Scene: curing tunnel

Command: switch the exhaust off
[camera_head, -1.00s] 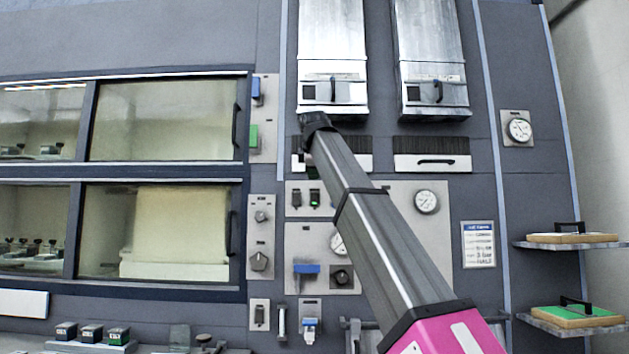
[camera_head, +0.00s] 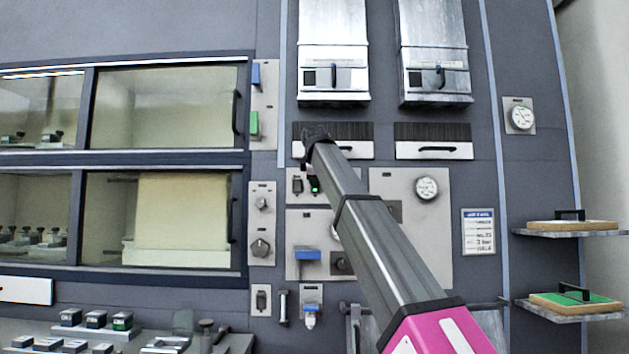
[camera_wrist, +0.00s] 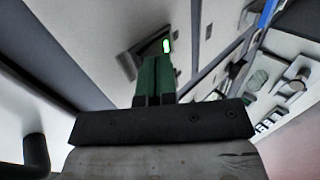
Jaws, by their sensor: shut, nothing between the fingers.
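A small panel holds two dark rocker switches side by side: an unlit left one (camera_head: 297,186) and a right one with a green light (camera_head: 314,184). Their labels are too small to read, so I cannot tell which is the exhaust's. My gripper (camera_head: 312,160) is in front of the brush strip, just above the switches; its fingertips are hard to make out there. In the wrist view my gripper (camera_wrist: 155,62) is shut and empty, its green fingers pointing at a dark switch with a lit green light (camera_wrist: 166,46). I cannot tell whether they touch.
Two metal hoods (camera_head: 333,50) hang above the brush strips. A blue lever (camera_head: 306,253), a knob (camera_head: 260,248) and a gauge (camera_head: 426,188) are on nearby panels. Glazed windows (camera_head: 165,110) are on the left. Shelves with boards (camera_head: 575,303) jut out at right.

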